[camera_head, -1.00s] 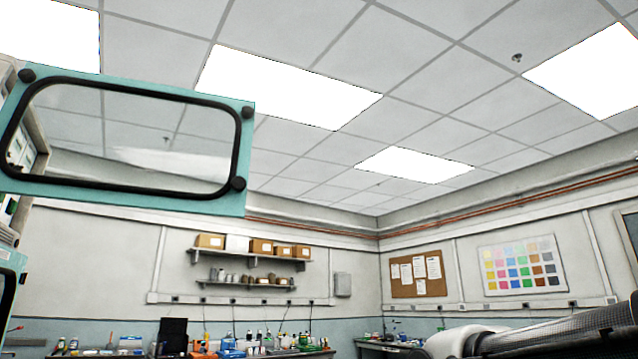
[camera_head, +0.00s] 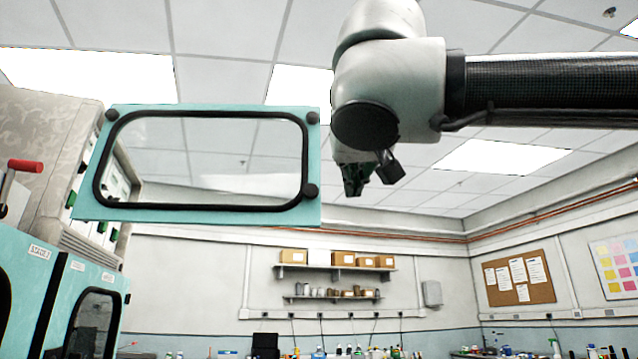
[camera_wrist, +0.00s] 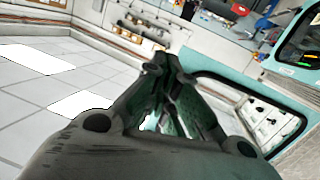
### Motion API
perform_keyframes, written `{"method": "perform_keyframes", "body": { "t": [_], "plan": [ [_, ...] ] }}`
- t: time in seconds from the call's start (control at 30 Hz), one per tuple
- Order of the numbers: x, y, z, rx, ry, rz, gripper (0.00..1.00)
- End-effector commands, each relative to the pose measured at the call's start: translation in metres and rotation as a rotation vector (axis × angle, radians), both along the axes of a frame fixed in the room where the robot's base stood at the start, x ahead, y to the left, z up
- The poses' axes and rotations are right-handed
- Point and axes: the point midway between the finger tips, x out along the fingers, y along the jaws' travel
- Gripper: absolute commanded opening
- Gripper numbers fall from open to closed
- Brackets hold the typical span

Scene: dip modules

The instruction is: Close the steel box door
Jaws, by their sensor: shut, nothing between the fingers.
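The steel box door (camera_head: 200,215) is a teal panel with a black-rimmed window. It stands open in the head view, swung out from the cabinet at the left. My gripper (camera_head: 354,192) is just right of the door's free edge, pointing down, with a gap between them in the picture. Its fingers are shut and empty. In the wrist view my gripper (camera_wrist: 165,66) fills the middle, and the teal door (camera_wrist: 205,58) is behind and right of it. I cannot tell how far apart they are in depth.
The cabinet (camera_head: 60,125) stands at the left with more teal doors (camera_head: 22,265) below and a red-handled lever (camera_head: 25,166). Wall shelves (camera_head: 335,268) and a cork board (camera_head: 520,280) are far behind.

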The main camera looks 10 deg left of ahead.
Motion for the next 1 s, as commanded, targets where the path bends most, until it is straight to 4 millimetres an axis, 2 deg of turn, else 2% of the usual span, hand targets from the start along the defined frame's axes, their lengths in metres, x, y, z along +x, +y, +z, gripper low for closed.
{"method": "perform_keyframes", "body": {
  "t": [0.03,0.1,0.2,0.27,0.47,0.8,1.0],
  "plan": [
    [-0.019,0.014,0.014,0.042,-0.027,0.029,0.00],
    [-0.036,0.024,0.029,0.090,-0.056,0.053,0.00],
    [-0.048,0.031,0.041,0.127,-0.077,0.069,0.00],
    [-0.047,0.033,0.042,0.135,-0.081,0.071,0.00],
    [-0.017,0.042,0.043,0.134,-0.081,0.067,0.00],
    [0.051,0.065,0.043,0.132,-0.081,0.067,0.00],
    [0.075,0.074,0.043,0.132,-0.081,0.070,0.00]
  ]
}}
